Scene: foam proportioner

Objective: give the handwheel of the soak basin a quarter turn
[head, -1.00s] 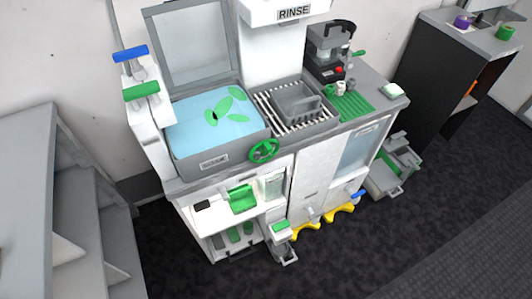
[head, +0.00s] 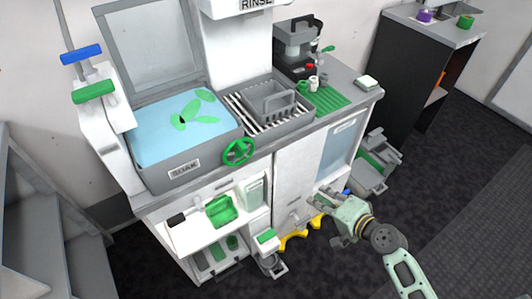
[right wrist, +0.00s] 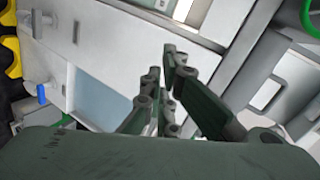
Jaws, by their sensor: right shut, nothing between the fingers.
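The green handwheel (head: 238,151) is on the front of the grey soak basin (head: 186,165), at its right end. The basin is labelled SOAK and holds blue water with green leaf-like shapes. My right gripper (head: 322,198) is in front of the white cabinet doors, below and to the right of the handwheel and well apart from it. It is shut and empty. In the right wrist view its dark fingers (right wrist: 168,85) point toward the cabinet. A green curved piece at that view's right edge may be the handwheel, but I cannot tell. My left gripper is not in view.
A slotted rack with a grey basket (head: 270,101) is right of the basin. A coffee machine (head: 298,48) and green mat (head: 325,98) stand further right. An open shelf (head: 200,237) and a pedal bin (head: 268,258) are below.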

